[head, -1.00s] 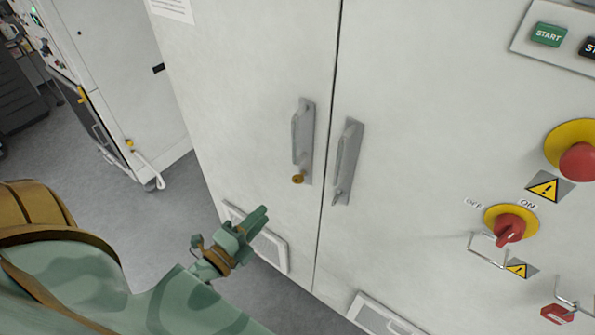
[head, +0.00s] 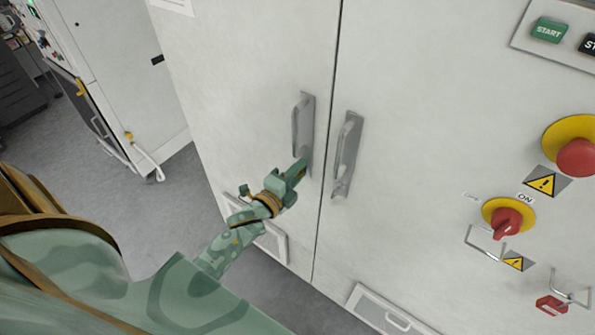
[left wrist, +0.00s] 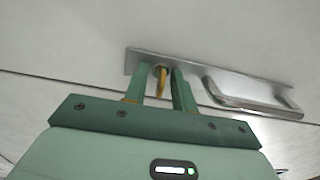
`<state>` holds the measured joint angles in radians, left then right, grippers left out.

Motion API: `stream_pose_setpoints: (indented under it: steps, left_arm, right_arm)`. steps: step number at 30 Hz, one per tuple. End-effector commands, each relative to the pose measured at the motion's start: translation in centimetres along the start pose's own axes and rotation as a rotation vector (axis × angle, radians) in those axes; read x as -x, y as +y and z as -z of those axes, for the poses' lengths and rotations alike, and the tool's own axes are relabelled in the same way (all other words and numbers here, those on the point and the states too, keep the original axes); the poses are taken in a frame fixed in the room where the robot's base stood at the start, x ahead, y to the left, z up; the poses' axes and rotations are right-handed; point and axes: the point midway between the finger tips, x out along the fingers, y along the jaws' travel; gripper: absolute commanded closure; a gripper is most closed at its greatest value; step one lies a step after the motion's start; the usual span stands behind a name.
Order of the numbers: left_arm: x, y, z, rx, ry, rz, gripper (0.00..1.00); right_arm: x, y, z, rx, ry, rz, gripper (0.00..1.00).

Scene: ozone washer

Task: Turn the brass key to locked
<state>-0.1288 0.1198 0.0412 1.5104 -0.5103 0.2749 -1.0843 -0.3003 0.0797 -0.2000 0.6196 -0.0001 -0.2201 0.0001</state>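The brass key (left wrist: 161,80) shows in the left wrist view, at one end of the metal handle plate (left wrist: 200,73) on the left cabinet door. In the head view the key is hidden behind my left gripper (head: 301,172). My left gripper is at the lower end of the left door handle (head: 299,125). In the left wrist view its two green fingers (left wrist: 160,88) stand on either side of the key, with a small gap showing. It is open around the key. My right gripper is not in view.
A second handle (head: 346,155) is close by on the right door. Further right are a red-and-yellow rotary switch (head: 507,221), a red emergency button (head: 577,157) and a green START button (head: 548,30). Vent grilles (head: 385,312) sit low on the doors.

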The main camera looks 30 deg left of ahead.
Motion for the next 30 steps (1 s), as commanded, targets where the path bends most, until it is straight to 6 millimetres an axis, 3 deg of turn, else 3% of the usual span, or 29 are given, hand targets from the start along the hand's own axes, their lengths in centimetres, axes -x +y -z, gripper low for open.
stream_pose_setpoints:
  steps: [2,5,19,30]
  left_arm:
    - [0.0,0.0,0.0,0.000,0.000,0.000,0.74]
    - [0.0,0.0,0.0,0.000,0.000,0.000,1.00]
    - [0.0,-0.1,0.0,0.053,0.000,-0.001,1.00]
    - [0.0,-0.2,-0.1,0.325,0.000,-0.001,1.00]
  right_arm:
    - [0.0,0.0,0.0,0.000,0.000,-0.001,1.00]
    - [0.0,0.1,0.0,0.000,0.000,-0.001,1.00]
    - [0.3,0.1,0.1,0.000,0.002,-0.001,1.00]
    - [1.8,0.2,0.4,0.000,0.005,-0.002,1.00]
